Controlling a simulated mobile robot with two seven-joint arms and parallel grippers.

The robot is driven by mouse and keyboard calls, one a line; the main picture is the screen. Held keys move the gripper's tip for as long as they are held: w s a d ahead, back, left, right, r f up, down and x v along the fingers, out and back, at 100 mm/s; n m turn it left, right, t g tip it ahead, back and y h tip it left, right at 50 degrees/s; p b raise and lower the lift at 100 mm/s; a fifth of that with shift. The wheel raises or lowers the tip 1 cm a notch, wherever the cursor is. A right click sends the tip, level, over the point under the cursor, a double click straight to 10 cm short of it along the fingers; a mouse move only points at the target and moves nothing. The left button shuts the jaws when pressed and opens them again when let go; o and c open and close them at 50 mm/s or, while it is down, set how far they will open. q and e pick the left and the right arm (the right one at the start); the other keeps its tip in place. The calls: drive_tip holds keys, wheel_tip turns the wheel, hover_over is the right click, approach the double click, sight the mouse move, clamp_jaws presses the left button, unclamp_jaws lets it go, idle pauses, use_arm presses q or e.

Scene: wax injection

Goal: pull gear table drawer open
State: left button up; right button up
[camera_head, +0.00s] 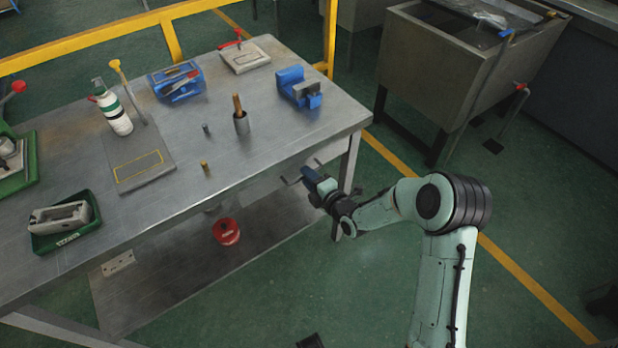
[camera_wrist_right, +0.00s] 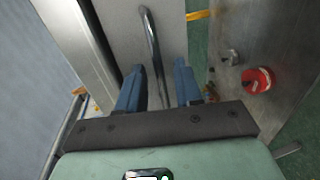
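The gear table (camera_head: 230,140) is a grey metal workbench in the head view. Its pale drawer front (camera_head: 262,190) shows under the tabletop near the right end, partly hidden by the table edge; it also shows in the right wrist view (camera_wrist_right: 120,30). The drawer handle (camera_wrist_right: 153,45) is a curved metal bar. My right gripper (camera_head: 312,175) is beside the drawer below the table edge. In the right wrist view my right gripper (camera_wrist_right: 158,80) has its two blue fingers apart, with the handle running between them; I cannot tell whether either finger touches it. My left gripper is not in view.
A red container (camera_head: 226,232) sits on the lower shelf. A metal sink (camera_head: 440,75) stands at the back right.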

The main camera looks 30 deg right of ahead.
drive_tip(key=shift+w, duration=0.15)
clamp_jaws()
idle(1.4)
